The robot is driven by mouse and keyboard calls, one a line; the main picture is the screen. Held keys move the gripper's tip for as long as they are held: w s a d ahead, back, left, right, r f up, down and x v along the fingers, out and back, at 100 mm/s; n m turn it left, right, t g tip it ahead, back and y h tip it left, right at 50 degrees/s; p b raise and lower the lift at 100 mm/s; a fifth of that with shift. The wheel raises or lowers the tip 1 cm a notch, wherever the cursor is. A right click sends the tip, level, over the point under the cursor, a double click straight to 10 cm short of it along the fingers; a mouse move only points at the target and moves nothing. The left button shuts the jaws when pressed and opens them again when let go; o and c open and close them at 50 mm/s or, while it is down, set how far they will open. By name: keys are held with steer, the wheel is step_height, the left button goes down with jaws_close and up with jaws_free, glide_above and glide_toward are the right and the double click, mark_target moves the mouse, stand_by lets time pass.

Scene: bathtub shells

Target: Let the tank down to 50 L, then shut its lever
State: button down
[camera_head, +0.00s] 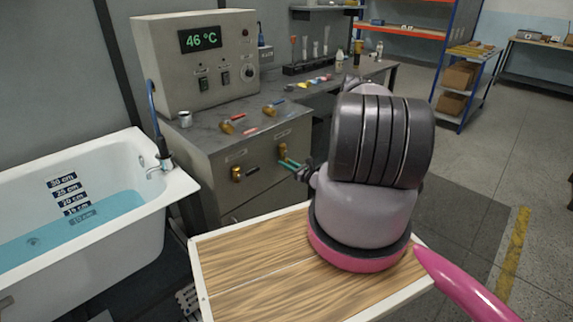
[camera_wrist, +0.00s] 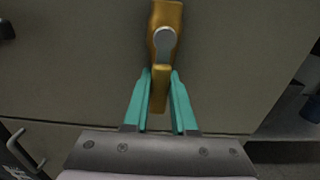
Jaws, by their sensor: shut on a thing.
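The tank is a white bathtub (camera_head: 120,222) at the left, holding blue water (camera_head: 95,222). The water stands near the lower marks of its depth scale (camera_head: 72,197), which is lettered in cm. A brass lever (camera_head: 283,151) sits on the right part of the grey cabinet front. In the wrist view this lever (camera_wrist: 164,18) has a pale round pivot and its handle points down. My gripper (camera_head: 286,163) is at that handle. In the wrist view my gripper's teal fingers (camera_wrist: 160,80) are shut on the handle, one on each side.
A second brass lever (camera_head: 236,174) and a dark handle (camera_head: 252,171) are on the cabinet front (camera_head: 262,178). Two more brass levers (camera_head: 227,127) (camera_head: 270,111) lie on the countertop, beside a mug (camera_head: 185,118). A control box (camera_head: 200,60) reads 46 °C. Shelving (camera_head: 460,85) stands behind.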

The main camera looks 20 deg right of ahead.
steer(key=shift+d+n, duration=0.2)
steer(key=shift+n, duration=0.1)
steer(key=shift+w+d+r+n, duration=0.25)
steer(key=shift+d+r+n, duration=0.55)
steer(key=shift+n, duration=2.05)
steer(key=shift+w+d+r+n, duration=0.3)
steer(key=shift+d+r+n, duration=0.4)
steer(key=shift+n, duration=2.2)
steer(key=shift+w+d+r+n, duration=0.25)
steer(key=shift+d+r+n, duration=0.55)
steer(key=shift+n, duration=2.05)
steer(key=shift+a+r, duration=0.1)
steer(key=c, duration=0.7)
jaws_free()
steer(key=shift+s, duration=0.1)
steer(key=v, duration=1)
steer(key=shift+s+r, duration=0.1)
steer(key=shift+s, duration=0.2)
